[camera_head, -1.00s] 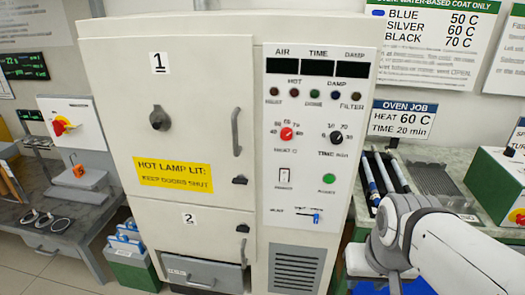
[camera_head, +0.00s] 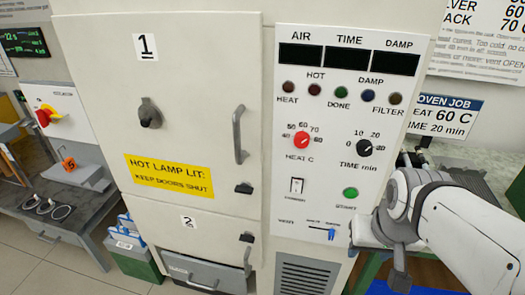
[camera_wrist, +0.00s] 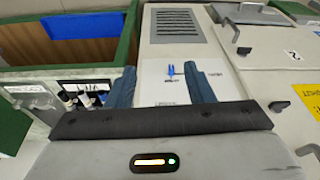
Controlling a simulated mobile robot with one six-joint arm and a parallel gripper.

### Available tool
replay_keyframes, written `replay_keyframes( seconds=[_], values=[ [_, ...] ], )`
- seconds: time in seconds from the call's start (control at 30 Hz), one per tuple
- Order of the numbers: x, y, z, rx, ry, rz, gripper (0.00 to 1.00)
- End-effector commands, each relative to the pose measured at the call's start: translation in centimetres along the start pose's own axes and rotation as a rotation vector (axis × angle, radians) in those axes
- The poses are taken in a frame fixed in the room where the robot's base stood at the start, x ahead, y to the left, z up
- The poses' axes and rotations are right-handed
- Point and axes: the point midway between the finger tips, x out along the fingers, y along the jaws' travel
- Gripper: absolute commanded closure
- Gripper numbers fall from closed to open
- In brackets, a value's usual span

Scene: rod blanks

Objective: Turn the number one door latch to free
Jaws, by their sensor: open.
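The number one door (camera_head: 190,80) is the large upper cream door, and it is closed. A small black latch (camera_head: 244,188) sits at its lower right edge, below the grey bar handle (camera_head: 239,135). A dark round knob (camera_head: 150,114) is on the door's middle left. The latch also shows in the wrist view (camera_wrist: 277,106), to the right of my fingers. My gripper (camera_wrist: 158,68) is open and empty, pointing at the lower control panel, apart from the latch. In the head view my arm is at the right and my fingertips cannot be made out.
The number two door (camera_head: 205,233) is below with its own black latch (camera_head: 247,238). The control panel (camera_head: 335,130) has knobs, a green button and a blue slider (camera_head: 332,234). A workbench (camera_head: 60,205) stands left.

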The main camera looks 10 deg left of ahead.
Motion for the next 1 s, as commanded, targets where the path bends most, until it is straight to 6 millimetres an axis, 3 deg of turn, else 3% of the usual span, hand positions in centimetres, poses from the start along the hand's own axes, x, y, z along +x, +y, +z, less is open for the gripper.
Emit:
replay_keyframes(
  seconds=[0.07,0.17,0.23,0.33,0.53,0.67,0.8,1.0],
  values=[
    [1.3,-1.1,-1.4,-0.043,0.052,-0.041,0.46],
    [3.2,-4.6,-4.6,-0.094,0.177,-0.122,0.37],
    [4.5,-8.0,-7.2,-0.125,0.292,-0.189,0.32],
    [5.9,-13.2,-10.7,-0.150,0.466,-0.271,0.31],
    [7.5,-22.0,-14.8,-0.122,0.788,-0.354,0.31],
    [8.8,-25.7,-15.4,-0.069,0.966,-0.302,0.31],
    [10.2,-28.2,-14.1,-0.013,1.123,-0.188,0.31],
    [11.2,-29.5,-11.0,0.034,1.264,-0.006,0.31]
  ],
)
